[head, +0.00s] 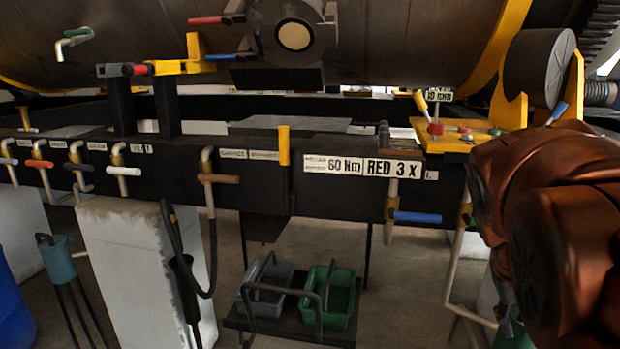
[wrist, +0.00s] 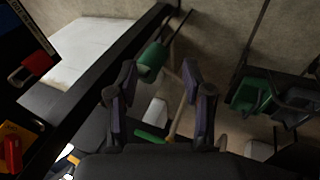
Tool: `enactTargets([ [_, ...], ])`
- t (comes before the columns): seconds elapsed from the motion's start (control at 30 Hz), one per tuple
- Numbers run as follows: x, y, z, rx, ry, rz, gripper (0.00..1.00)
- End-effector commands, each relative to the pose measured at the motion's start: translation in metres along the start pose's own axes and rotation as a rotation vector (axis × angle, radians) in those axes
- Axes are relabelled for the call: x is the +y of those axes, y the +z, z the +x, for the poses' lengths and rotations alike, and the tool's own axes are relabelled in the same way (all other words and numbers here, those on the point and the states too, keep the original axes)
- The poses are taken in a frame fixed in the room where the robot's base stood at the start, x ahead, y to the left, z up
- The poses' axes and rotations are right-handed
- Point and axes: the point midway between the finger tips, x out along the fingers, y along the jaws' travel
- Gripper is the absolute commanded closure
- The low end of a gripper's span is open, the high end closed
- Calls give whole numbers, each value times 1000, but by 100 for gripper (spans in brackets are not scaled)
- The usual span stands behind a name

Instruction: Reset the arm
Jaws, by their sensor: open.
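My gripper (wrist: 159,70) shows in the wrist view with its two dark fingers spread wide apart. It is open, and no object is held between the fingers. A green cylindrical object (wrist: 152,58) shows beyond the fingertips, and a green-ended handle (wrist: 150,137) shows between the fingers lower down; I cannot tell their distance. In the head view my copper-coloured arm (head: 560,220) is folded at the right edge, and I cannot make out the gripper there.
A long black beam (head: 340,165) with several coloured-handled valves crosses the head view. A yellow bracket (head: 455,138) is close to my arm. A grey bin (head: 265,290) and a green bin (head: 330,297) stand on a low shelf. A white block (head: 135,265) supports the beam.

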Motion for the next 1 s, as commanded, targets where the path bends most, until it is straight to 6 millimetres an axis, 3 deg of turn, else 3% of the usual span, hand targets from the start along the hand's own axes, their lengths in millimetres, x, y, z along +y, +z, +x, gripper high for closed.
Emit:
enactTargets([
  [0.3, -90, 108, -11, -140, -256, -170, 50],
  [0.53, -130, 178, -18, -232, -368, -279, 50],
  [0.7, -140, 201, -18, -262, -395, -311, 50],
  [0.9, -141, 203, -18, -264, -398, -313, 50],
  [1.0, -141, 203, -18, -264, -398, -313, 58],
])
